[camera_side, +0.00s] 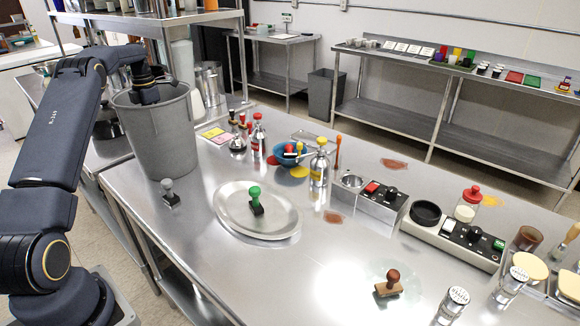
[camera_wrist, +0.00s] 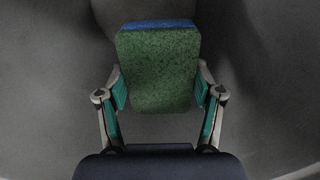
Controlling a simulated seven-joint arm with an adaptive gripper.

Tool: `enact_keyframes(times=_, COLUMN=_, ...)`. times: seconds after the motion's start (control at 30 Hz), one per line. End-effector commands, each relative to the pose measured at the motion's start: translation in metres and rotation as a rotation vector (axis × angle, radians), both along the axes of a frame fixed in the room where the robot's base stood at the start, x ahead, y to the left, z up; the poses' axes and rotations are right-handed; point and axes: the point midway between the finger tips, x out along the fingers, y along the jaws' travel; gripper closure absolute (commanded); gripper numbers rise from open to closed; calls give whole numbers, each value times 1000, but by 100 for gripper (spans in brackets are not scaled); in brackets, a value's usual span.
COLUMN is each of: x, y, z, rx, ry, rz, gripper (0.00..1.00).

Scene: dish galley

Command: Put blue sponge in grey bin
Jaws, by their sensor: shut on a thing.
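The grey bin (camera_side: 163,133) stands upright at the left end of the steel table in the side view. My gripper reaches down into its mouth, and the bin's rim and wall hide the fingers there. In the wrist view my gripper (camera_wrist: 161,90) is shut on the blue sponge (camera_wrist: 158,68), with a teal pad against each side. The sponge shows a green face and a narrow blue layer along its top edge. The grey inner wall of the bin (camera_wrist: 265,70) surrounds it. I cannot tell whether the sponge touches the bin. The side view does not show the sponge.
A silver plate (camera_side: 243,222) with a green-handled stamp (camera_side: 256,202) lies right of the bin. A grey-handled stamp (camera_side: 169,192) stands close in front of the bin. A shelf rises behind the bin.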

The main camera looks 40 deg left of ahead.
Motion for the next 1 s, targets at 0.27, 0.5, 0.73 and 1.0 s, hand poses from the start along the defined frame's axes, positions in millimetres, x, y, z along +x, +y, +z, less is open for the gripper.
enact_keyframes(times=0.27, x=0, y=0, z=-38, rx=-2, ry=1, rz=-2, gripper=45)
enact_keyframes(times=0.5, x=0, y=0, z=-39, rx=0, ry=0, rz=-2, gripper=45)
enact_keyframes(times=0.73, x=0, y=0, z=-45, rx=0, ry=1, rz=-3, gripper=45)
enact_keyframes(times=1.0, x=0, y=0, z=-52, rx=0, ry=1, rz=-3, gripper=45)
